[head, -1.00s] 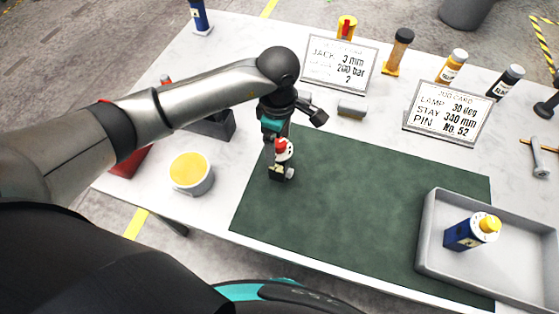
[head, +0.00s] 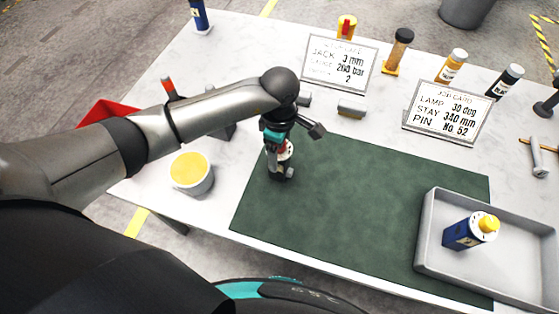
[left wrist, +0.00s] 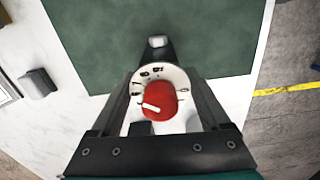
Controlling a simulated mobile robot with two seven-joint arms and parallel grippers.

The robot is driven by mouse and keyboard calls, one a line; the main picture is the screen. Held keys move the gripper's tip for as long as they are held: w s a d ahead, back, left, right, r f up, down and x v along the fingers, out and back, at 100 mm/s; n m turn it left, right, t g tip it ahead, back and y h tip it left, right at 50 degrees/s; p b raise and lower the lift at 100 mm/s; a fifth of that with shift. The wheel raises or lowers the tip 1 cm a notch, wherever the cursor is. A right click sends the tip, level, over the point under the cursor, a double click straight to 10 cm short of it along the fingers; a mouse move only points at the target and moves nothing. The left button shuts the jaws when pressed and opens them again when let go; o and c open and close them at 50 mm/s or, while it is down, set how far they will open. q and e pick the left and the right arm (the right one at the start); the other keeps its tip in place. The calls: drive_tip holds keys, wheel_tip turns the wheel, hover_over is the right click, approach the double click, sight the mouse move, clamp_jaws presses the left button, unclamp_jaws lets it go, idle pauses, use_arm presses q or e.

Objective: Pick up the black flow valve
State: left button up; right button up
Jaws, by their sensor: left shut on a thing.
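The black flow valve (left wrist: 158,52) has a white dial face with a red knob and stands between my left gripper's fingers in the left wrist view. In the head view its white dial (head: 287,150) shows partly under the gripper, at the upper left corner of the green mat. My left gripper (head: 279,157) is shut on the valve, with one finger on each side; the gripper also shows in the left wrist view (left wrist: 164,100). I cannot tell whether the valve touches the mat. My right gripper is not in view.
A yellow-topped pot (head: 192,174) stands left of the green mat (head: 360,210). Two cards (head: 340,62) (head: 447,112) and several bottles stand behind. Most of the mat is clear.

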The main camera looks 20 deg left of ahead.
use_arm(q)
clamp_jaws()
drive_tip(key=shift+r, duration=0.1)
idle(0.3)
